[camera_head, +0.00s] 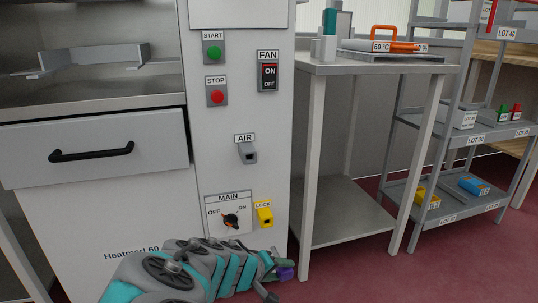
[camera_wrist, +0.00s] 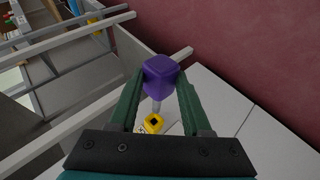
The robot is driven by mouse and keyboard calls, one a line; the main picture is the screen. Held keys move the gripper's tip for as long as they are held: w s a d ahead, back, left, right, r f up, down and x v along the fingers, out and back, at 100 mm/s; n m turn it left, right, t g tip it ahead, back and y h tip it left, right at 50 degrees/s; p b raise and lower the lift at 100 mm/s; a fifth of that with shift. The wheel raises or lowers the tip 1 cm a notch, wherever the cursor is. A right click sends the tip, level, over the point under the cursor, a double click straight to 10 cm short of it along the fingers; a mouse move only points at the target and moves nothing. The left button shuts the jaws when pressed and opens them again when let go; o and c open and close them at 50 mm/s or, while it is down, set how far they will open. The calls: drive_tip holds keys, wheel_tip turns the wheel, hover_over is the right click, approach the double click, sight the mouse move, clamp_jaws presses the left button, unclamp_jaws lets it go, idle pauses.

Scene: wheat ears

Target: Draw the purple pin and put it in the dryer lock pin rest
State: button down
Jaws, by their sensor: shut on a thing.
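My gripper (camera_head: 276,268) is low in front of the dryer's lower right corner, shut on the purple pin (camera_head: 287,273). In the wrist view the pin's purple head (camera_wrist: 160,76) sits between the two green fingertips, and a pale shaft shows below it. A yellow holder (camera_head: 264,216) under the LOCK label is on the dryer front, above my gripper in the head view. Its dark square hole shows in the wrist view (camera_wrist: 154,123), apart from the pin head. Whether the shaft tip touches the holder is hard to tell.
The dryer front carries a MAIN switch (camera_head: 230,220), a grey AIR holder (camera_head: 247,153), a FAN switch (camera_head: 269,78) and START and STOP buttons. A steel table (camera_head: 345,200) stands close to the right, with a shelf rack (camera_head: 455,130) beyond. Red floor is free in front.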

drive_tip(key=w+d+r+n+t+y+p, duration=0.2)
drive_tip(key=w+d+r+n+y+p, duration=0.4)
drive_tip(key=w+d, duration=0.6)
drive_tip(key=shift+w+d+r+n+t+y+p, duration=0.15)
drive_tip(key=shift+w+r+n+t+y+p, duration=0.15)
drive_tip(key=shift+w+r+n+p, duration=0.85)
drive_tip(key=shift+s+r+p, duration=0.35)
drive_tip(key=shift+p, duration=0.15)
drive_tip(key=shift+d, duration=0.1)
